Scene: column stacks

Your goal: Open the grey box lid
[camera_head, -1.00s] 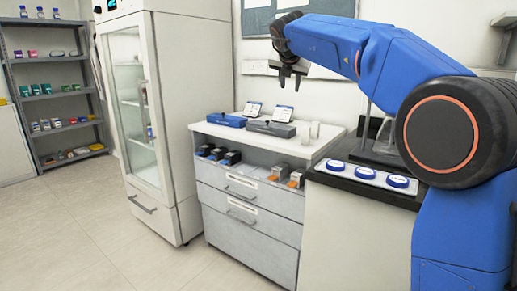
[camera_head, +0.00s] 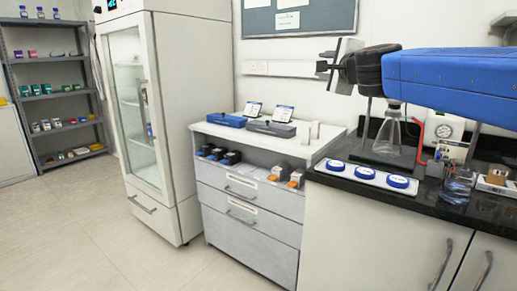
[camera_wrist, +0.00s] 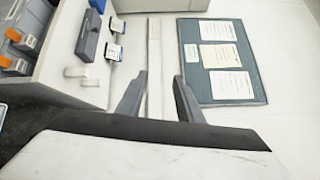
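The grey box (camera_head: 270,128) sits on the white top of the drawer cabinet, right of a blue box (camera_head: 226,120). Its lid looks shut. In the wrist view the grey box (camera_wrist: 88,36) is at the upper left, with part of the blue box (camera_wrist: 98,5) above it. My gripper (camera_head: 324,62) is up and to the right of the grey box, pointing left in the head view and well apart from it. In the wrist view my gripper (camera_wrist: 158,88) has its two fingers spread with nothing between them.
Two small white cylinders (camera_head: 314,129) stand right of the grey box. Small cards (camera_head: 284,113) stand behind the boxes. A glass-door cabinet (camera_head: 135,105) stands left.

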